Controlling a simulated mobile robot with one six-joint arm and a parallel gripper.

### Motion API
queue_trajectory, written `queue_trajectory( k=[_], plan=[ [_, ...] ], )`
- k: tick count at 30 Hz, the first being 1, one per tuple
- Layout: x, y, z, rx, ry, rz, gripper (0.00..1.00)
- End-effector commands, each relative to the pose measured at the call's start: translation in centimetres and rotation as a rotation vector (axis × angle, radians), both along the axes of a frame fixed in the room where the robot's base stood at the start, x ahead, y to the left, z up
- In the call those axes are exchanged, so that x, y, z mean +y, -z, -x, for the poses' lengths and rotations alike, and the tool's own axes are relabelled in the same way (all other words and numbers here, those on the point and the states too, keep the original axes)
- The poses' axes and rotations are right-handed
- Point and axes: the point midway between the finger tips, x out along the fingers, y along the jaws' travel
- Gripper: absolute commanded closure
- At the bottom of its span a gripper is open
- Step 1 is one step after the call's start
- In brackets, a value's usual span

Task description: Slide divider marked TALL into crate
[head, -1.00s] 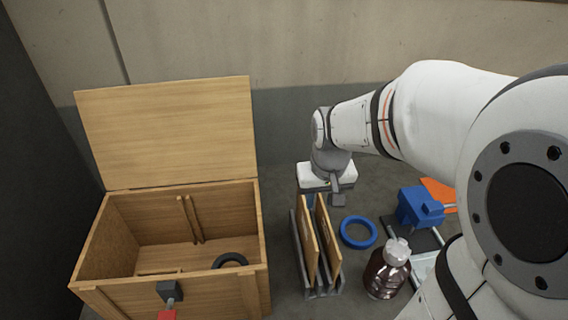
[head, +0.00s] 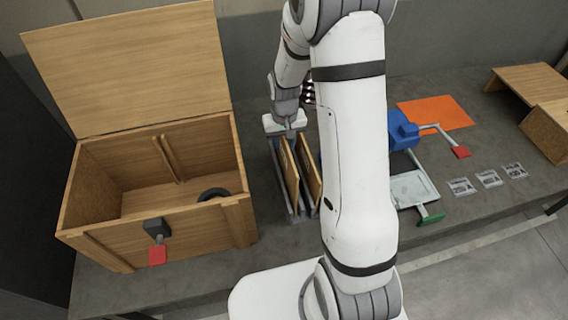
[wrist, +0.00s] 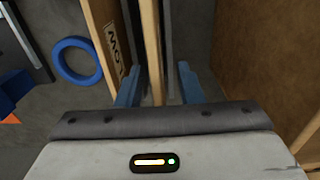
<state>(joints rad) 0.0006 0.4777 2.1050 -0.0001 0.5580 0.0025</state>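The open wooden crate (head: 150,230) stands at left in the head view, with a pair of upright slot rails (head: 172,158) on its inner back wall. A grey rack (head: 298,214) to its right holds two upright wooden dividers. The left divider (head: 287,172) shows edge-on in the wrist view (wrist: 152,45); its marking is hidden. The right divider (head: 308,168) reads LOW in the wrist view (wrist: 107,35). My gripper (head: 289,136) is at the rack's far end. In the wrist view its blue fingers (wrist: 157,80) are apart, one either side of the left divider, with a gap at the right finger.
A black ring (head: 213,194) lies in the crate. The crate's lid (head: 130,65) stands open behind. A red-handled latch (head: 157,240) is on its front. A blue ring (wrist: 76,60) lies beside the rack. A blue clamp-like device (head: 402,130) and orange sheet (head: 436,114) are farther right.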

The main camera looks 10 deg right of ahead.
Motion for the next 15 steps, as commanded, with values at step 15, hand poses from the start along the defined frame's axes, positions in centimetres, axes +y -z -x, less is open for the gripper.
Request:
queue_trajectory(
  k=[15],
  plan=[
    [-0.3, 4.1, -0.2, 0.001, -0.001, 0.0, 0.66]
  ],
)
